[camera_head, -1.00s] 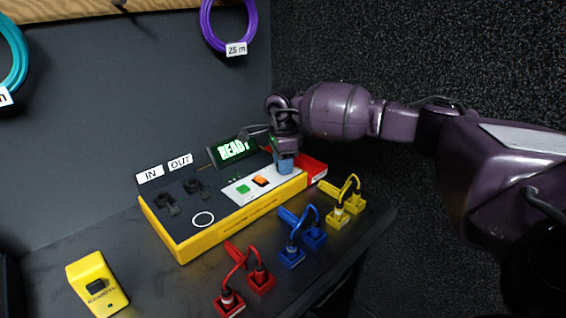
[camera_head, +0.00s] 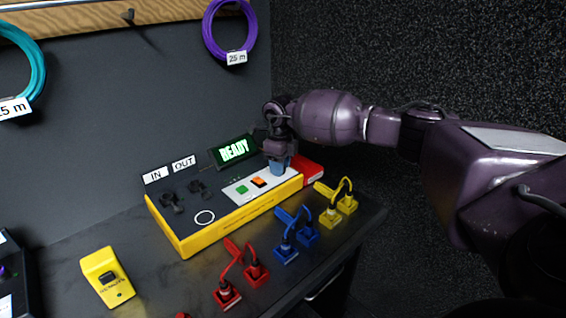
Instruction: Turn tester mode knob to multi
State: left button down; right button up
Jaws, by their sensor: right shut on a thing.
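The yellow and black cable tester (camera_head: 215,228) stands on the dark bench against the wall, its screen (camera_head: 233,149) reading "READY". Its light panel carries a green button (camera_head: 242,190) and an orange button (camera_head: 259,182). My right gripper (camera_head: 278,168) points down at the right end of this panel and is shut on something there. The fingertips look blue, and the mode knob is hidden at the gripper, so its setting cannot be read. My left gripper is not in view.
Red (camera_head: 256,273), blue (camera_head: 286,254) and yellow (camera_head: 330,217) plugged leads lie along the front of the bench. A yellow remote box (camera_head: 106,277) stands at front left. Purple (camera_head: 229,30) and teal (camera_head: 38,70) cable coils hang on the wall. A red block (camera_head: 309,170) adjoins the tester's right end.

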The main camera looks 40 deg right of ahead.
jog(key=shift+r+m+p, duration=0.2)
jog(key=shift+m+p, duration=0.1)
jog(key=shift+m, duration=0.5)
jog(key=shift+m+p, duration=0.3)
jog(key=shift+m, duration=0.4)
jog(key=shift+f, duration=0.1)
jog(key=shift+m, duration=0.4)
jog(key=o, duration=0.9)
jog(key=shift+f, duration=0.1)
notch_tip(320, 180, up, 11)
jog(key=shift+f+p, duration=0.1)
jog(key=shift+p, duration=0.7)
